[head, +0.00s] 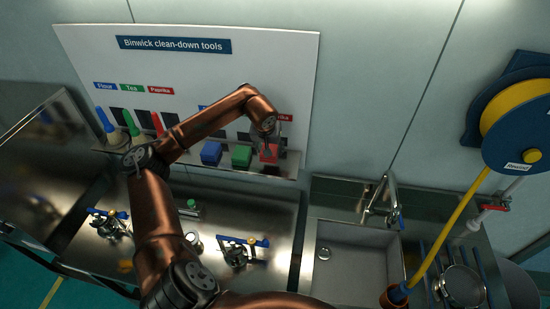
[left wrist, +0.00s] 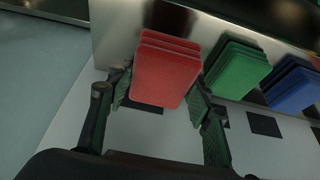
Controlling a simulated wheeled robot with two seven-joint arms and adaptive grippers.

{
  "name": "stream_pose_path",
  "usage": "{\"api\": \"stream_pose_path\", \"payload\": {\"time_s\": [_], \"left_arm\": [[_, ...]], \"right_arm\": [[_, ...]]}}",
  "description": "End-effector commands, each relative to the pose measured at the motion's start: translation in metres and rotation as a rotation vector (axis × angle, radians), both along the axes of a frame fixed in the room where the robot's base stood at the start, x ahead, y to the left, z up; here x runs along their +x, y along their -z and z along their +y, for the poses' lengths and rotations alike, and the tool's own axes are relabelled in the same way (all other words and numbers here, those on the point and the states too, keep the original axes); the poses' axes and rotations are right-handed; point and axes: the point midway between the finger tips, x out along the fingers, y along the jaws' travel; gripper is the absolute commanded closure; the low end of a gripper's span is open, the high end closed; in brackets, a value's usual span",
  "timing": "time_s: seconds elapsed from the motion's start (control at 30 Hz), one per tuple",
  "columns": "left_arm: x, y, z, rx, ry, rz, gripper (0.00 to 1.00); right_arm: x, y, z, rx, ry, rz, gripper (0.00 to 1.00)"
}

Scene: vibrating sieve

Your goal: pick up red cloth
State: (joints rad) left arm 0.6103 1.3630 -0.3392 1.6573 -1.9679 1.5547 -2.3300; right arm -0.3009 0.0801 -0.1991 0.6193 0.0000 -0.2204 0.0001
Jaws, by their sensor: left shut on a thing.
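The red cloth (head: 269,155) is a folded, layered block at the right end of the shelf on the tool board. It also shows large in the left wrist view (left wrist: 166,72). My left gripper (head: 268,139) reaches it from above, with one finger on each side, shut on it. In the left wrist view the left gripper's fingers (left wrist: 160,92) flank the cloth. I cannot tell whether the cloth still touches the shelf. My right gripper is not in view.
A green cloth (head: 241,156) and a blue cloth (head: 211,153) sit beside the red one. Blue, green and red brushes (head: 130,124) stand further left on the board. A sink (head: 355,262) and a hose reel (head: 520,120) are at the right. Valve-like fittings (head: 240,252) lie on the steel table below.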

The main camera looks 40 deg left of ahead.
Motion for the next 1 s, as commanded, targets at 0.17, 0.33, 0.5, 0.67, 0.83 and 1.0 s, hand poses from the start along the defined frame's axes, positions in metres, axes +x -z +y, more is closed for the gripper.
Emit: {"api": "stream_pose_path", "payload": {"time_s": [0.17, 0.33, 0.5, 0.67, 0.83, 1.0], "left_arm": [[-0.029, -0.037, 0.017, 0.007, -0.003, -0.003, 0.77], [-0.058, -0.049, 0.031, 0.005, -0.006, 0.003, 0.77], [-0.077, -0.058, 0.041, 0.005, -0.006, 0.004, 0.77], [-0.087, -0.064, 0.045, 0.004, -0.004, 0.003, 0.77], [-0.092, -0.071, 0.043, 0.006, 0.009, 0.003, 0.77], [-0.098, -0.074, 0.045, 0.007, 0.015, 0.006, 0.77]], "right_arm": [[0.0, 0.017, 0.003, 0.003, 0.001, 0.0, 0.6], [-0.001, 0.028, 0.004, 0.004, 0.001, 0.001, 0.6], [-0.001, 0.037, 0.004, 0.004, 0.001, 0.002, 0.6], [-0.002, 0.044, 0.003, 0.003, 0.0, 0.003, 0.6], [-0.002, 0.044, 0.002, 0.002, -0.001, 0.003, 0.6], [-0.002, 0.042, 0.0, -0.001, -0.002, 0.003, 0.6]]}}
